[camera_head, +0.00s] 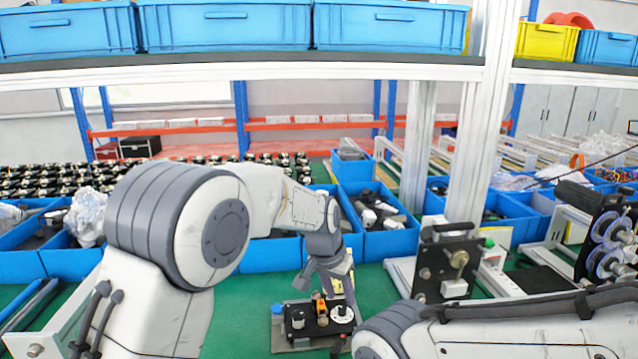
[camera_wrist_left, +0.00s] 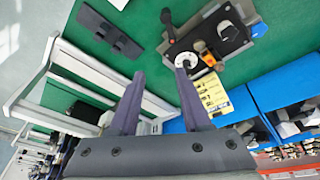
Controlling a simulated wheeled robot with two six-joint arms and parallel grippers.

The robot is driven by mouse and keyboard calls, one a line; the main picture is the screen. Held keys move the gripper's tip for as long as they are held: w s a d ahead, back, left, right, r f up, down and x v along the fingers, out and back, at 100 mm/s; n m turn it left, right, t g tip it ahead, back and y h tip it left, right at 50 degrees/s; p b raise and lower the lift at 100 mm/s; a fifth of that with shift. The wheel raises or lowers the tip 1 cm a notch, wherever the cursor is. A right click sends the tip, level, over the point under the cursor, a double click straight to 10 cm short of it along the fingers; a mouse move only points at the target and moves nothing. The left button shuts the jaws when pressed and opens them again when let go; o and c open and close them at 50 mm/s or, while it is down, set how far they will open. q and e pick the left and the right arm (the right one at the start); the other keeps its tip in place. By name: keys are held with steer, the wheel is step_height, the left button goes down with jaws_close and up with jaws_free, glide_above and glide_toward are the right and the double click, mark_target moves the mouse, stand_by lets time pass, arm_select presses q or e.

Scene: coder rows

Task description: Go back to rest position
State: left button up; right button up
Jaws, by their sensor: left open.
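My left gripper (camera_head: 322,280) hangs over the green table in the head view, just behind and above a small black fixture (camera_head: 318,325) with an orange part and a white disc. In the left wrist view its two dark fingers (camera_wrist_left: 160,85) are spread with nothing between them. The fixture shows at the upper right there (camera_wrist_left: 222,38), beyond the fingertips. My right arm comes in from the lower right of the head view, and its gripper is out of sight.
Blue bins (camera_head: 385,222) with loose parts line the back of the table. A black upright device (camera_head: 450,268) stands right of the left gripper. A white shelf beam (camera_head: 250,72) carrying blue crates (camera_head: 225,25) crosses above. Bare green table (camera_head: 235,310) lies left of the fixture.

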arm_select(q)
steer(key=s+a, duration=0.3)
steer(key=s, duration=0.8)
steer(key=s+a+g+y, duration=0.1)
steer(key=s+a, duration=0.2)
steer(key=s, duration=0.8)
steer(key=s+a+r+g, duration=0.1)
steer(key=s+a, duration=0.2)
steer(key=s, duration=0.8)
steer(key=shift+m, duration=0.4)
